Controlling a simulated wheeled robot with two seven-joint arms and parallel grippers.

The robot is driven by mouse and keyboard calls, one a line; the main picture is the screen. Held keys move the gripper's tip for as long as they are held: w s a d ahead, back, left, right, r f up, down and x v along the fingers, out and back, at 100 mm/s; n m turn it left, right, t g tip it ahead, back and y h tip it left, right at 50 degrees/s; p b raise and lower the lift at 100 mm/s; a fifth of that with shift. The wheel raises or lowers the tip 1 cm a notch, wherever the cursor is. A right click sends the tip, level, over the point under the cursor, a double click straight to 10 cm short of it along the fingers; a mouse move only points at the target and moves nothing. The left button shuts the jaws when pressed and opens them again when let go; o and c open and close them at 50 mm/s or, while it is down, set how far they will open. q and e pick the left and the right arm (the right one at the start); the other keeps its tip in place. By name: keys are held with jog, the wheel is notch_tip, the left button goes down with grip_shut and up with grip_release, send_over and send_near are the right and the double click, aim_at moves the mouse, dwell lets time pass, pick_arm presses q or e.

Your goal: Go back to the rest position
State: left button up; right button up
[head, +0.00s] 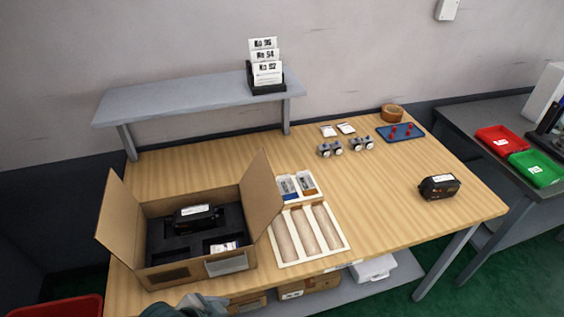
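Neither of my grippers shows clearly in the head view. Only a grey-teal rounded piece, which looks like part of my own arm, shows at the bottom edge left of centre. An open cardboard box (150,229) stands at the left front of the wooden table (380,215). In its dark foam lie a black valve positioner (194,218) and a small white-labelled item (224,247). A second black positioner (439,187) sits alone on the right side of the table.
A white-edged wooden tray (274,247) with long slots and small packets lies right of the box. Fittings (330,149), a blue mat (411,138) and a round wooden container (392,113) stand behind. A raised grey shelf (180,97) holds a card holder (266,80). Red (500,140) and green bins (537,168) stand right.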

pick_arm(q)
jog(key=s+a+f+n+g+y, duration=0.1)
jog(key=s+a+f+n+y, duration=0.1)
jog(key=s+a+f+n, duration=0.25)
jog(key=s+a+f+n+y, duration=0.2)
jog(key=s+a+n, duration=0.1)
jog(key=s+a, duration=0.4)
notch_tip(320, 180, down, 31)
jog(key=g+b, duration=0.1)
jog(key=b, duration=0.1)
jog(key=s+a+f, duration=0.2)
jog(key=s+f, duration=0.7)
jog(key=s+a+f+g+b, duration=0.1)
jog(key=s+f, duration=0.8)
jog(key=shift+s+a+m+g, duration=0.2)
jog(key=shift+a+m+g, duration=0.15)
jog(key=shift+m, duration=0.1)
